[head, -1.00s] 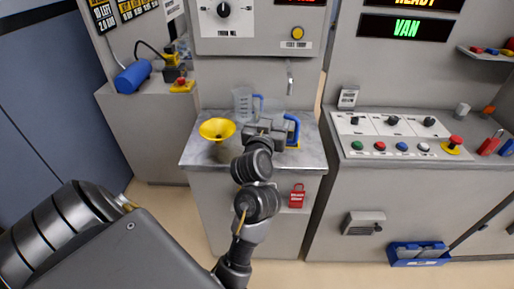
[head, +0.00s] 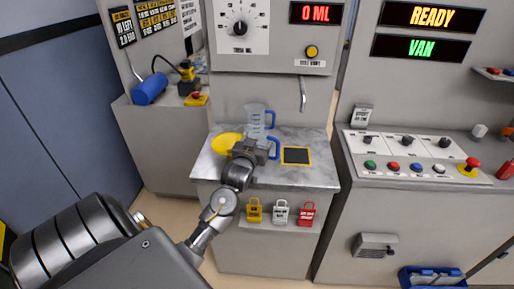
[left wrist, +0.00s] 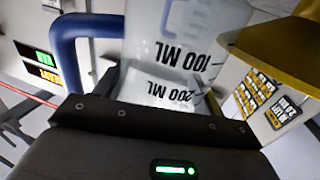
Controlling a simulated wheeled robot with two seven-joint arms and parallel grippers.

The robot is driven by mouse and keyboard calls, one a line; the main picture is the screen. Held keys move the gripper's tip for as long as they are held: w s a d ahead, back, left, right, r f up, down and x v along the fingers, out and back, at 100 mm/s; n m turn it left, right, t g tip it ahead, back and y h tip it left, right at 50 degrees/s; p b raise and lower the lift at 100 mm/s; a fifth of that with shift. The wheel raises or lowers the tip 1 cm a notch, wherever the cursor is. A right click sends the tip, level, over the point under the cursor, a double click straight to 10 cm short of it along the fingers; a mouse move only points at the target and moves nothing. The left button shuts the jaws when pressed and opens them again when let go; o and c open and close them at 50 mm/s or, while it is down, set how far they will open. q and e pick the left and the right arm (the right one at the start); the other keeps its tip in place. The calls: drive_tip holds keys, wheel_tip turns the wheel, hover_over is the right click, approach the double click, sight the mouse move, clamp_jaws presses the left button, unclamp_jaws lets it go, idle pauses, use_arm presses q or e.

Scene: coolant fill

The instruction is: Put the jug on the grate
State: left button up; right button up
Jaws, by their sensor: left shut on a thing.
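My left gripper (head: 256,148) is shut on a clear jug with a blue handle (head: 274,148). In the head view the gripper hides most of this jug's body. The left wrist view shows its clear wall (left wrist: 185,60) with 100 ML and 200 ML marks, close against the jaws, and the blue handle at left. The grate (head: 296,156), a dark square with a yellow border, lies bare on the bench to the right of the held jug. Whether the jug touches the bench I cannot tell. My right gripper is not in view.
A second clear jug (head: 256,120) with a blue handle stands behind the gripper. A yellow funnel (head: 226,142) is left of the gripper. A spout (head: 303,95) hangs above the back of the bench (head: 318,178).

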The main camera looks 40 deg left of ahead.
use_arm(q)
drive_tip(key=shift+a+f+p, duration=0.2)
drive_tip(key=shift+f+p, duration=0.2)
drive_tip(key=shift+f, duration=1.35)
drive_tip(key=shift+f, duration=0.15)
drive_tip(key=o, duration=1.1)
